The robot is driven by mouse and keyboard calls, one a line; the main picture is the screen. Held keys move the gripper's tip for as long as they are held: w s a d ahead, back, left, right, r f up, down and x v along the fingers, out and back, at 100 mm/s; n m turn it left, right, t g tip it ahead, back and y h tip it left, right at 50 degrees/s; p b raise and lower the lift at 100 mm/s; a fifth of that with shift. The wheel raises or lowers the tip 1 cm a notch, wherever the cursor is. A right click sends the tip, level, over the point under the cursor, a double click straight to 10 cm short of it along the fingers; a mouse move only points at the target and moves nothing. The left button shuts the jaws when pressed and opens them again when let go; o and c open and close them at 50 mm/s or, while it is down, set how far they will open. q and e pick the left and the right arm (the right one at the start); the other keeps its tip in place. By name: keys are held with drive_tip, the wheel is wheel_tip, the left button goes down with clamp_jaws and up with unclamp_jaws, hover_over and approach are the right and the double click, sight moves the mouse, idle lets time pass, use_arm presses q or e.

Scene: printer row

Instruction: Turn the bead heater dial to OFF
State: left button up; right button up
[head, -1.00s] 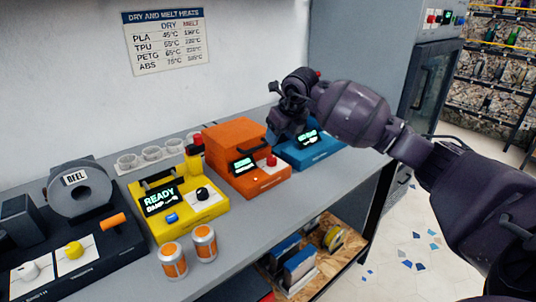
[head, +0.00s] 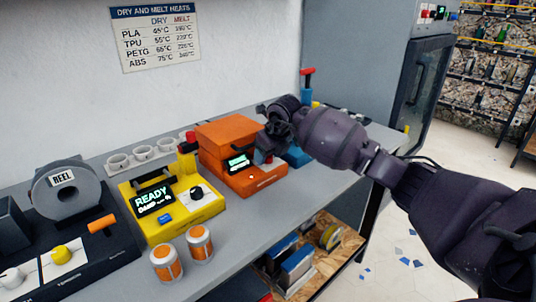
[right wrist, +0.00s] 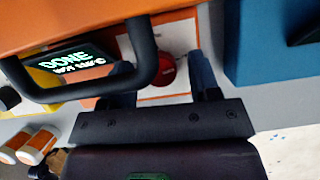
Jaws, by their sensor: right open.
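My right gripper (head: 268,150) is over the front of the orange machine (head: 228,137). In the right wrist view, its two fingers (right wrist: 163,75) are apart, on either side of a red dial (right wrist: 167,70) on a pale panel. I cannot tell whether they touch it. The orange machine's screen (right wrist: 68,62) reads DONE on top. A dark bar handle (right wrist: 148,50) crosses the wrist view close to the dial. I read no name that marks a machine as the bead heater. My left gripper is not in view.
A yellow machine (head: 160,220) with a black dial (head: 197,193) and a READY screen stands left. A dark reel machine (head: 72,190) is further left. A blue machine (right wrist: 262,45) is on the other side. Two orange-white cans (head: 165,262) stand near the bench's front edge.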

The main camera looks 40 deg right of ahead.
drive_tip(key=c, duration=0.9)
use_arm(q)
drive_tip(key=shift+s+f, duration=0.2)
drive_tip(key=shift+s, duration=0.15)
